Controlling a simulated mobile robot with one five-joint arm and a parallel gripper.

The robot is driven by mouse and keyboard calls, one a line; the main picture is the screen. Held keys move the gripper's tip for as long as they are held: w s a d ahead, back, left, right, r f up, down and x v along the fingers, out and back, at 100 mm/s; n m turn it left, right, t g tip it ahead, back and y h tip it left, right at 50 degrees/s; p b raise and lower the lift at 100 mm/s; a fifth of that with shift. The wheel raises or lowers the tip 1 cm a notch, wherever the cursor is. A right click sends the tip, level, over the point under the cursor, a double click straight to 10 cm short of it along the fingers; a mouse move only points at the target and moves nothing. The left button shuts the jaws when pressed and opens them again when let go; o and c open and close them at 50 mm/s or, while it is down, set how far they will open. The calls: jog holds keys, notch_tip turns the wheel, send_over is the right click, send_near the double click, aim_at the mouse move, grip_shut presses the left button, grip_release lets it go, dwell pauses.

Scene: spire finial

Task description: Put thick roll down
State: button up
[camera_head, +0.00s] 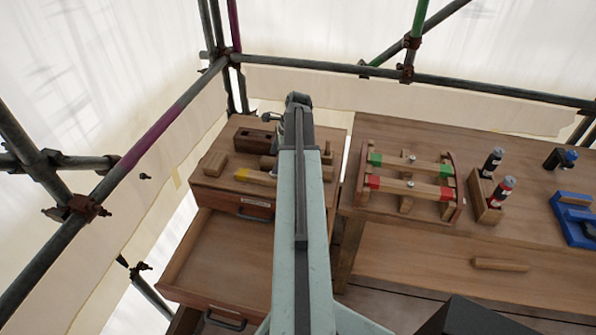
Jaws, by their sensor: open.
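My arm reaches away from me over the left wooden cabinet top (205,184), and my gripper (292,128) is at its far end, above the back part of that top. The jaws are open, though my own arm hides most of them and the space beneath. A short light-brown wooden piece (267,161) lies just left of my arm, partly hidden by it; I cannot tell whether it is the thick roll. No roll shows clearly anywhere else.
The cabinet top holds a dark slotted block (252,138), a light block (215,163) and a yellow-marked tool (254,176). An open, empty-looking drawer (225,260) juts out below. Right, a bench carries a wooden rack (409,180), bottles (493,162) and a blue tool (574,215). Scaffold poles (150,150) surround.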

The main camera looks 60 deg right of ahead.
jog(key=s+d+m, duration=0.2)
jog(key=s+d, duration=0.1)
jog(key=s+d+m, duration=0.2)
jog(key=s+d, duration=0.2)
jog(key=shift+s+d+m+t, duration=0.1)
jog(key=shift+d+m+t, duration=0.2)
jog(key=shift+t, duration=0.1)
jog(key=b+x, duration=0.8)
jog(key=shift+s+d+f, duration=0.1)
jog(key=shift+f, duration=0.1)
jog(key=shift+r, duration=0.2)
grip_shut()
